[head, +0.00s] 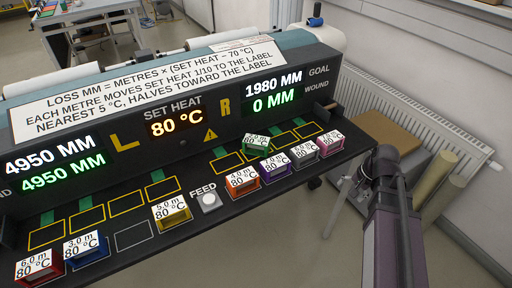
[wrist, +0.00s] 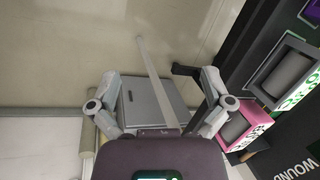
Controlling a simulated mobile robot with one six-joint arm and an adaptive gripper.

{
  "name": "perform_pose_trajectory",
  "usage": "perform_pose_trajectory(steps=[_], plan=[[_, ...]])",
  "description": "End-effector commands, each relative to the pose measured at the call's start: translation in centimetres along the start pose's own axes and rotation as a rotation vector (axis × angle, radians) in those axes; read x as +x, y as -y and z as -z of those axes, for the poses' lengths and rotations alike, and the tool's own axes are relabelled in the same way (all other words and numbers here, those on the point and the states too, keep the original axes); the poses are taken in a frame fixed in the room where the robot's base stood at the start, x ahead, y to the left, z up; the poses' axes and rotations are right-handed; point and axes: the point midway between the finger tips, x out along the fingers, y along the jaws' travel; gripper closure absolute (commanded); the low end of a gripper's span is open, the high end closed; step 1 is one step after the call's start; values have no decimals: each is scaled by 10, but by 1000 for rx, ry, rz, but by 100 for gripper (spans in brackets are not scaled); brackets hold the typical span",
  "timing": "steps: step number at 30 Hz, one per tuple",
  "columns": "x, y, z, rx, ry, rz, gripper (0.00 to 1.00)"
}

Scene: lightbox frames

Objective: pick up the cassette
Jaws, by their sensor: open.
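Several colored cassettes with white labels stand on the dark shelf of the machine. At the left are a red one (head: 38,265), a blue one (head: 87,248) and a yellow one (head: 172,212). Right of the feed button are an orange one (head: 242,182), a purple one (head: 275,168), a grey one (head: 304,154), a pink one (head: 330,144) and, behind, a green one (head: 257,143). In the wrist view my gripper (wrist: 160,78) is open and empty. The pink cassette (wrist: 243,126) is just right of its right finger; whether they touch is unclear.
The machine's front panel (head: 215,112) rises behind the shelf with lit displays. The FEED button (head: 208,200) sits between the yellow and orange cassettes. A radiator (head: 420,110), a cardboard box (head: 385,135) and upright rolls (head: 440,180) stand at the right. Open floor lies before the shelf.

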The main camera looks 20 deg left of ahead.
Motion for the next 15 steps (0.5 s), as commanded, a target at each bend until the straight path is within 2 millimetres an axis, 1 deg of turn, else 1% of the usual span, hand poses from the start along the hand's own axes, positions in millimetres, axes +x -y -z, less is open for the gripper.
perform_pose_trajectory(steps=[1,6,8,9,11,15], plan=[[8,18,9,59,20,48,0],[19,80,21,303,126,215,0],[21,101,24,389,176,266,0],[22,115,26,444,211,296,0],[23,134,28,524,267,338,0],[22,179,33,706,413,417,0]])
